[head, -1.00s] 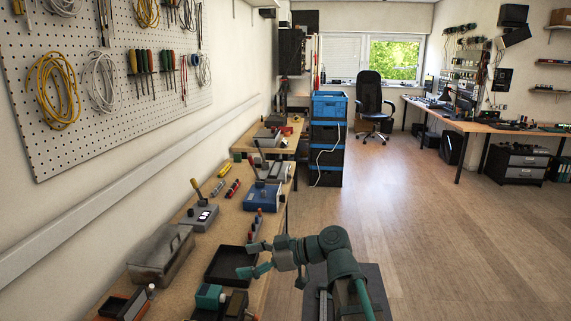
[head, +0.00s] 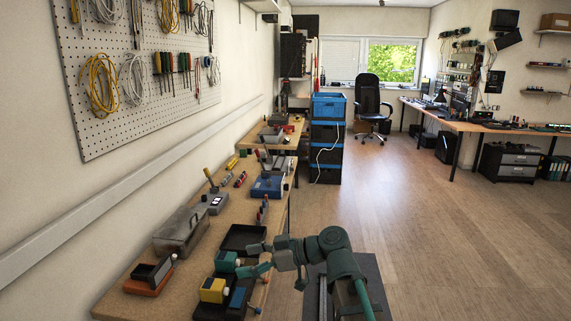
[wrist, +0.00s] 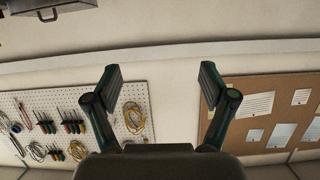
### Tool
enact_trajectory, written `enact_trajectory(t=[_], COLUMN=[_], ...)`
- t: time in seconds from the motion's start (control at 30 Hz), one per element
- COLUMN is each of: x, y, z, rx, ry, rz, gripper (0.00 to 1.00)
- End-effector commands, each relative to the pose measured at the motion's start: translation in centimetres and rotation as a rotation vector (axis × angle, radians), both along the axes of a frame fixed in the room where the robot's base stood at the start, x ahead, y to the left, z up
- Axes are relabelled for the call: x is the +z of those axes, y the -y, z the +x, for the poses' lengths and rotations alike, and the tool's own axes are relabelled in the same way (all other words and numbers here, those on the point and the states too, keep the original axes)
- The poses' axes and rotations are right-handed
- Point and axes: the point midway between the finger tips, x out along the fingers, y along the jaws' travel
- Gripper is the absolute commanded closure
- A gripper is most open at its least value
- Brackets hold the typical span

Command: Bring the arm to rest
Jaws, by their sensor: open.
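My gripper (head: 258,258) is at the lower middle of the head view, at the end of my bent arm. It reaches left over the front edge of the wooden workbench (head: 136,289). In the wrist view my gripper (wrist: 160,85) has its two fingers wide apart with nothing between them. Behind them are the bare wall, a pegboard at the left and a cork board (wrist: 276,112) with papers at the right. In the head view the fingers overlap a teal-topped block near the dark tray; I cannot tell whether they touch.
On the bench are a dark tray (head: 241,238), a grey metal box (head: 181,232), an orange-based device (head: 149,276) and a yellow block (head: 213,290). Blue and black crates (head: 328,137) stand farther back. The pegboard (head: 140,70) hangs on the left wall. The floor at the right is clear.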

Motion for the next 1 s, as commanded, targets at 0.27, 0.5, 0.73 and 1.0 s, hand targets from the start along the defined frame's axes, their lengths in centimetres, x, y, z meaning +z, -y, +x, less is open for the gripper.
enact_trajectory(t=[0.27,0.5,0.73,1.0], x=[-2.4,-10.1,-21.6,-36.7], y=[1.1,3.3,6.8,12.1], z=[1.0,1.8,1.1,-3.0], rx=[-0.145,-0.319,-0.514,-0.747], ry=[-0.208,-0.433,-0.671,-0.928], rz=[-0.076,-0.199,-0.348,-0.556], gripper=[0.17,0.17,0.17,0.17])
